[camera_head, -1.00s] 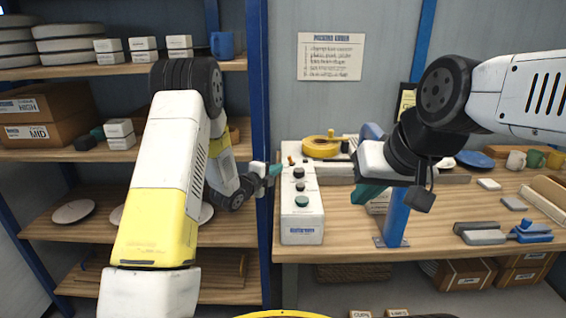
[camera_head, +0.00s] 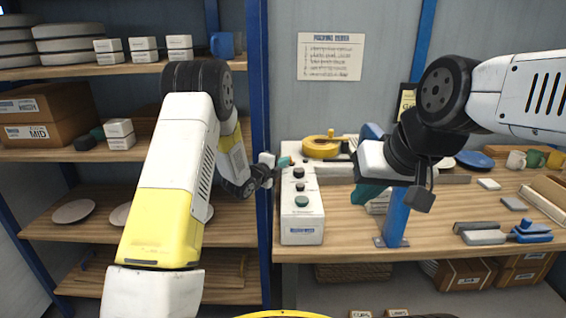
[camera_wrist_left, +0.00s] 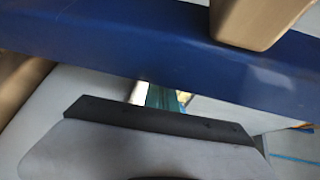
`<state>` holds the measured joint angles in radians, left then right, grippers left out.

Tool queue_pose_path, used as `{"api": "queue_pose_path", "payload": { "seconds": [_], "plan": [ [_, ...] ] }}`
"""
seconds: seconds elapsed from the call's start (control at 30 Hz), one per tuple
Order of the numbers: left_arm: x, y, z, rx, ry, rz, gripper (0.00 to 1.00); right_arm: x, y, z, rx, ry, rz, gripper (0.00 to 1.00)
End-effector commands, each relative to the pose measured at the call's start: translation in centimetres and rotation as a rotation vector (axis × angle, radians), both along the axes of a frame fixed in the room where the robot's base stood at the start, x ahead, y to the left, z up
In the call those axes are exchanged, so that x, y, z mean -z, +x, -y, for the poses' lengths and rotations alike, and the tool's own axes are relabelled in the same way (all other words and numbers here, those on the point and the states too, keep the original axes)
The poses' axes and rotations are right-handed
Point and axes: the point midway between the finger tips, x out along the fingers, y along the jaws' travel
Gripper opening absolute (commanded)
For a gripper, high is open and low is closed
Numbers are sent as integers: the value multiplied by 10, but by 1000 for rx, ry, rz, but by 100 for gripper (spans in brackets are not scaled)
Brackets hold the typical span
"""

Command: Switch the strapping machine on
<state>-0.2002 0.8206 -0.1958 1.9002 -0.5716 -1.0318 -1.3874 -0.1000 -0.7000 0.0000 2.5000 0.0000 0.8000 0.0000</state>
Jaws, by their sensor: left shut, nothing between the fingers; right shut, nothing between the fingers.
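My right gripper (camera_head: 370,193) is shut and empty over the bench, right of the box.
A blue shelf post (camera_head: 260,120) stands close beside my left wrist. A blue upright (camera_head: 396,215) rises from the bench near my right gripper. A yellow tape roll (camera_head: 321,147) lies behind the box. A grey and blue tool (camera_head: 502,232) lies at the bench's right.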

Motion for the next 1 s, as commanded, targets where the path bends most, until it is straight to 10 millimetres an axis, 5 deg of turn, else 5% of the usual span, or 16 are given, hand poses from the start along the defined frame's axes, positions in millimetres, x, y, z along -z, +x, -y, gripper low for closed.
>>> {"api": "queue_pose_path", "payload": {
  "seconds": [1.0],
  "plan": [
    [-8,0,10,1,239,2,0,0,0,0,0,0,0,0]
  ]
}}
